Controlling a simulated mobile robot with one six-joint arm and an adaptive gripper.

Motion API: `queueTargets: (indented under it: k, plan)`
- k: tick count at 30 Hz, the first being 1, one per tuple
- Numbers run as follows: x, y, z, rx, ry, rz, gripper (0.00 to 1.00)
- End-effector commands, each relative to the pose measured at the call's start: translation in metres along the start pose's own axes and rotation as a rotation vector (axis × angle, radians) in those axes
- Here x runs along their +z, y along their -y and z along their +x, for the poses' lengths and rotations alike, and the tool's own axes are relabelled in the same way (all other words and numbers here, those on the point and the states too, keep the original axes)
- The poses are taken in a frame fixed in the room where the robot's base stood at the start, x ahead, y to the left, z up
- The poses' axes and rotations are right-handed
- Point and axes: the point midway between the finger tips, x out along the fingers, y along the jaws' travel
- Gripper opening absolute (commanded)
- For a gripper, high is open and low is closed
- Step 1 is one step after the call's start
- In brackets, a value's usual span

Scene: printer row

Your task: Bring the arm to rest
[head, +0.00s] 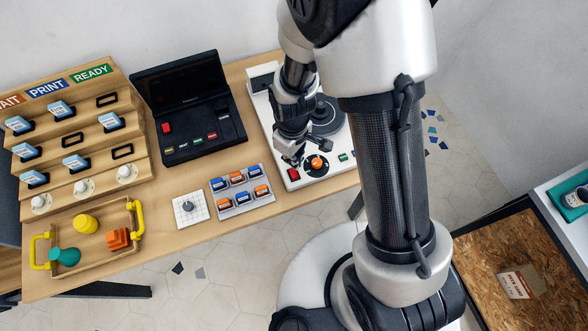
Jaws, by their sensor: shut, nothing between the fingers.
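My arm reaches up in the middle of the head view and bends over the right end of the wooden table (345,183). My gripper (292,160) is small in the picture and points down at the white device (335,172) at that end. It is shut and holds nothing. It hangs close to a red button (294,175) and an orange knob (317,163). I cannot tell whether the fingertips touch the device.
A black case (190,105) with an open lid, a tray of blue and orange blocks (241,208) and a white gridded plate (181,221) stand left. Further left are a stepped rack (82,187) and a yellow-handled tray (123,256). A box (520,284) lies lower right.

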Motion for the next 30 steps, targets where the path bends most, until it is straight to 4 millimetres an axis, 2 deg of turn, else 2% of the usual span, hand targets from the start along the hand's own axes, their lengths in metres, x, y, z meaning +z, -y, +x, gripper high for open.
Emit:
queueTargets:
  k: [1,8,25,28,30]
  plan:
    - [0.000,0.000,-0.007,0.000,0.000,0.000,0.00]
    - [0.000,0.000,-0.022,0.000,-0.001,0.000,0.00]
    - [0.000,0.000,-0.022,0.001,-0.001,0.001,0.00]
    - [0.000,-0.004,-0.034,0.007,-0.013,0.020,0.00]
    - [0.000,-0.009,-0.054,0.018,-0.033,0.054,0.00]
